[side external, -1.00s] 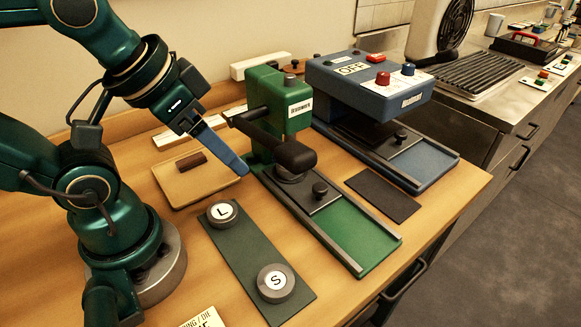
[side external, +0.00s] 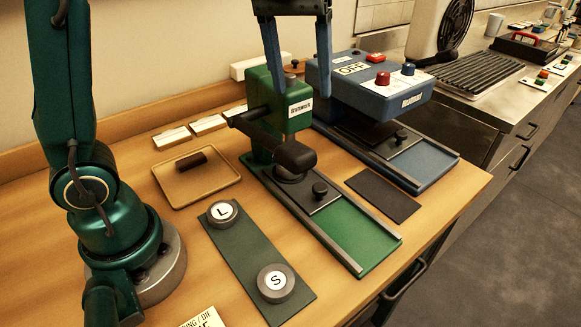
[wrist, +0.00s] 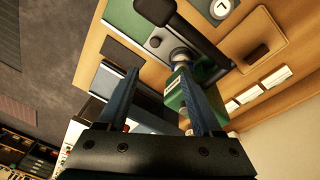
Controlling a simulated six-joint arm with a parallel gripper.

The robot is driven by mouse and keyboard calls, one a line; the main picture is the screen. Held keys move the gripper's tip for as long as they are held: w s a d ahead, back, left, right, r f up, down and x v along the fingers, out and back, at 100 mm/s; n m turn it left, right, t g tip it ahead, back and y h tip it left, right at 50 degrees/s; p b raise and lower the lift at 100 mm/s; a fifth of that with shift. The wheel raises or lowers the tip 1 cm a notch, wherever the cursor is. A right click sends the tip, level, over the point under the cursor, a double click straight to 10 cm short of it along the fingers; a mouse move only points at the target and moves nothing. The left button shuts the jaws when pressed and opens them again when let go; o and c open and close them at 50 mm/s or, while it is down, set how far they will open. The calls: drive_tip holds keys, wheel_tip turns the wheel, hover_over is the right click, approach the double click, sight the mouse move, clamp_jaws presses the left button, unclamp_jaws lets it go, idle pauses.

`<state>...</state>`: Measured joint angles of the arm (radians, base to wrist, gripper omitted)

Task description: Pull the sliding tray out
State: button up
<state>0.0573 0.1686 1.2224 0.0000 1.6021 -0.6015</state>
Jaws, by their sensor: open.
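A green press (side external: 290,100) and a blue press (side external: 340,85) stand side by side. My gripper (side external: 303,83) hangs above the presses, open and empty, fingers pointing down. In the wrist view its fingers (wrist: 158,72) are spread apart with nothing between them.
A tan dish (side external: 198,188) holds a dark brown block (side external: 191,161). A dark green mat (side external: 250,255) carries round weights marked L (side external: 222,211) and S (side external: 276,281). A black pad (side external: 383,195) lies between the bases. The green press's black lever arm (side external: 290,153) overhangs its tray.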

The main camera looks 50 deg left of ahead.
sight(320, 186)
drive_tip(key=w+f+n, duration=0.1)
drive_tip(key=f, duration=0.5)
drive_tip(key=w+f+n+g, duration=0.1)
drive_tip(key=w+f, duration=0.1)
drive_tip(key=f, duration=0.5)
drive_tip(key=w+d+f, duration=0.1)
drive_tip(key=f, duration=0.6)
drive_tip(key=shift+w+f+n+g, duration=0.2)
drive_tip(key=shift+n+g, duration=0.1)
drive_tip(key=shift+n, duration=0.1)
clamp_jaws()
idle(1.2)
